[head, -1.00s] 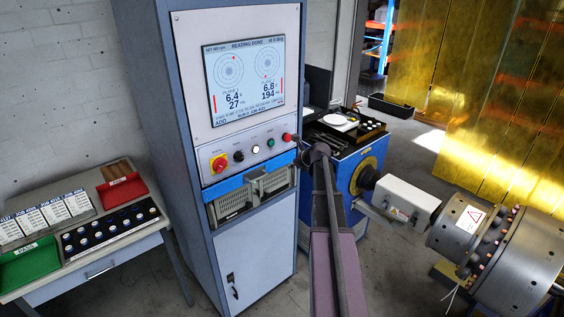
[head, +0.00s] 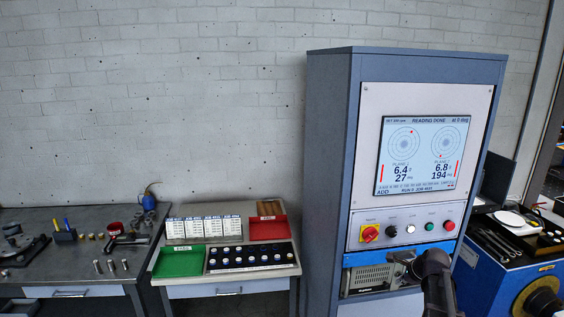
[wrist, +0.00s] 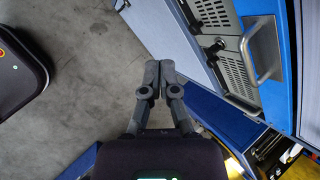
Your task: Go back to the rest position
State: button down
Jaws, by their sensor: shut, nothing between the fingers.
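My gripper (wrist: 159,70) shows in the wrist view with its two dark fingers together and nothing between them. It hangs over the grey concrete floor (wrist: 82,65), apart from the blue-grey control cabinet at the right of that view. In the head view, a dark part of my arm (head: 437,278) stands in front of the cabinet's (head: 330,170) lower right. I cannot make out the fingers there. The cabinet's screen (head: 422,155) reads "READING DONE", with 6.4 g at 27 and 6.8 g at 194.
A vented unit with a metal handle (wrist: 264,52) sits close right of my fingers. A side table holds a green tray (head: 178,262), a red tray (head: 268,229) and a black weight rack (head: 250,257). A workbench (head: 70,270) is at left, a blue machine (head: 490,275) at right.

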jog(key=s+a+f+n+g+h+b, duration=0.1)
jog(key=s+a+f+n+g, duration=0.1)
jog(key=s+a+n, duration=0.7)
jog(key=s+a+f+n+g+h+b, duration=0.1)
jog(key=s+a+f+n+g, duration=0.2)
jog(key=s+a+n, duration=0.7)
jog(key=a+n+g, duration=0.1)
jog(key=a+n, duration=0.2)
jog(key=shift+s, duration=0.2)
jog(key=shift+f, duration=0.1)
